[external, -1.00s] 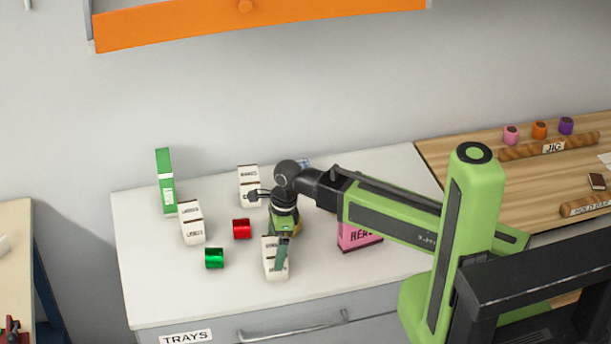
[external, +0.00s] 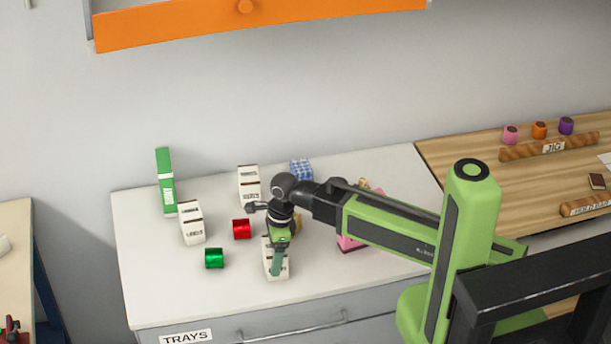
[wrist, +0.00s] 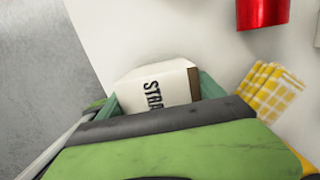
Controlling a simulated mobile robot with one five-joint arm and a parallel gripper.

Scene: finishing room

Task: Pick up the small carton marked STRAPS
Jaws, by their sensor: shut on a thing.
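The small white carton (wrist: 148,82) shows in the wrist view with the letters "STRA" on its face; the rest of the word is hidden by my gripper. My gripper (wrist: 158,104) has a green finger on each side of it and is shut on it. In the external view the carton (external: 269,265) is upright near the front edge of the white counter, partly covered by my gripper (external: 278,260). I cannot tell whether its bottom touches the counter.
Two similar white cartons (external: 192,223) (external: 249,186), a green box (external: 165,182), a red cylinder (external: 241,229) and a green cylinder (external: 214,258) stand to the left and behind. A blue checked item (external: 301,169) is behind my arm. A yellow checked cloth-like item (wrist: 268,92) is close right.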

